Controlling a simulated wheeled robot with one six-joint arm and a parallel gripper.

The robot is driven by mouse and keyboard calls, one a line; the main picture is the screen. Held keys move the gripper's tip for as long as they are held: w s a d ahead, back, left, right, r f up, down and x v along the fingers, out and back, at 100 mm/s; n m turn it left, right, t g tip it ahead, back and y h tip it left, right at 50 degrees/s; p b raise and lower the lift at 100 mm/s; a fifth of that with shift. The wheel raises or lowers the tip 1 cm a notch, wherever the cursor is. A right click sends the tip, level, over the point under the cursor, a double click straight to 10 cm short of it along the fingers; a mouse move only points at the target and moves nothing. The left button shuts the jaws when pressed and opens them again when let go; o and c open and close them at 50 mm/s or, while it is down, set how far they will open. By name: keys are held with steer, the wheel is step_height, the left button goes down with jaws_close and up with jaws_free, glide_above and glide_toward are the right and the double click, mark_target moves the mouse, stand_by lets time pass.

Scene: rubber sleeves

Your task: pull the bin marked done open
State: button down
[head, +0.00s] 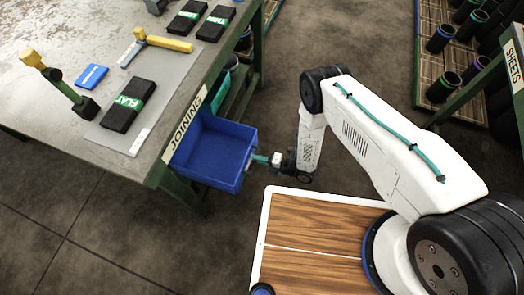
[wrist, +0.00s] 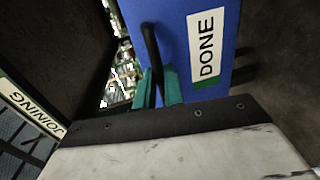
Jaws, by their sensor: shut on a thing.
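The blue bin (head: 212,152) sticks out from under the bench on its right side, and its empty inside shows in the head view. In the wrist view its blue front (wrist: 215,50) carries a white label reading DONE (wrist: 206,45) and a dark bar handle (wrist: 152,58). My gripper (head: 262,159) is at the bin's front, with its teal fingers (wrist: 157,88) shut on the handle. The fingers' far side is hidden in the wrist view.
Racks of black sleeves (head: 440,38) stand at the upper right. Bare floor (head: 310,40) lies between.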

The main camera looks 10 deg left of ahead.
steer(key=shift+s+d, duration=0.35)
steer(key=shift+s, duration=0.05)
steer(key=c, duration=1.5)
jaws_free()
steer(key=shift+w, duration=0.15)
steer(key=shift+v, duration=3.9)
